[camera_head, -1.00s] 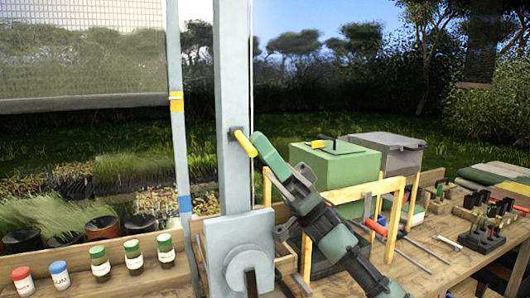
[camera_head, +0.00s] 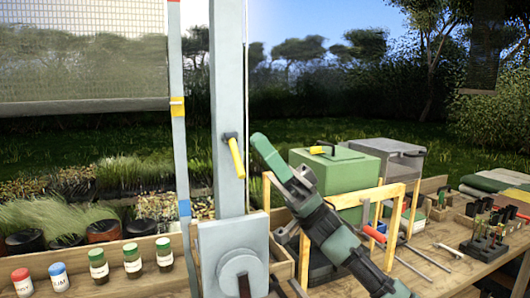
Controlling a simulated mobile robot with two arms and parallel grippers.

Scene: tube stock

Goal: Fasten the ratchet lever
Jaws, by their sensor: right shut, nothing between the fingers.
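The ratchet lever (camera_head: 236,158) has a yellow handle on a dark pivot. It sits on the front of the pale grey-blue post (camera_head: 229,85), and its handle points steeply down, tilted slightly right. My right gripper (camera_head: 258,144) is shut and empty just to the right of the lever, with a small gap between them in the picture. Its arm comes up from the lower right. A grey housing with a round hub (camera_head: 238,264) is at the post's foot. My left gripper is not in view.
A green box (camera_head: 334,172) and a grey box (camera_head: 388,160) stand behind my right arm, with a wooden frame (camera_head: 395,215) close by. Lidded jars (camera_head: 99,268) stand at lower left. A tool block (camera_head: 485,245) is on the bench at right.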

